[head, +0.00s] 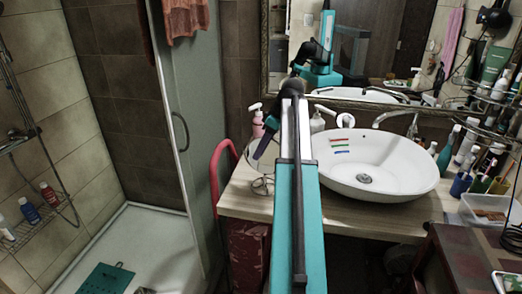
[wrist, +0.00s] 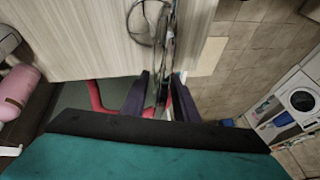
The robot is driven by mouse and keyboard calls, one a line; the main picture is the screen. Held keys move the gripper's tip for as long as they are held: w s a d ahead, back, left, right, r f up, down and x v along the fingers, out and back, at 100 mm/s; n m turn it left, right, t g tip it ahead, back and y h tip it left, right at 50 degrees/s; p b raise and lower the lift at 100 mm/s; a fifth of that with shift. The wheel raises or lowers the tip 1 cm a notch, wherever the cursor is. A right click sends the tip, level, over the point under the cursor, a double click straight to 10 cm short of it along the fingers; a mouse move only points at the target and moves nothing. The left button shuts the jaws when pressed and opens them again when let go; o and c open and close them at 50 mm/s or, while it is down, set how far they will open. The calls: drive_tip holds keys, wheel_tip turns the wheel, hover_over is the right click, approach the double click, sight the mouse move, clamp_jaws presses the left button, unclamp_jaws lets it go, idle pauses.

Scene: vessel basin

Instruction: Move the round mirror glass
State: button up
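The round mirror glass (head: 254,158) stands upright on a thin wire stand near the left front corner of the wooden counter. In the wrist view the mirror (wrist: 164,82) is seen nearly edge-on, as a thin dark disc with a metal rim. My gripper (head: 263,143) reaches down to it from above and covers part of it in the head view. In the wrist view my gripper (wrist: 161,78) is open, with its two dark fingers on either side of the mirror's edge. Gaps seem to show beside the glass; contact is hard to judge.
A white basin (head: 424,184) stands right of the mirror on the counter (head: 350,217). A pink pump bottle (head: 257,124) is behind the mirror. A red chair or rail (head: 214,170) is to the left. Bottles and a clear box (head: 490,212) crowd the right side.

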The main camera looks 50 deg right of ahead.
clamp_jaws()
idle(1.4)
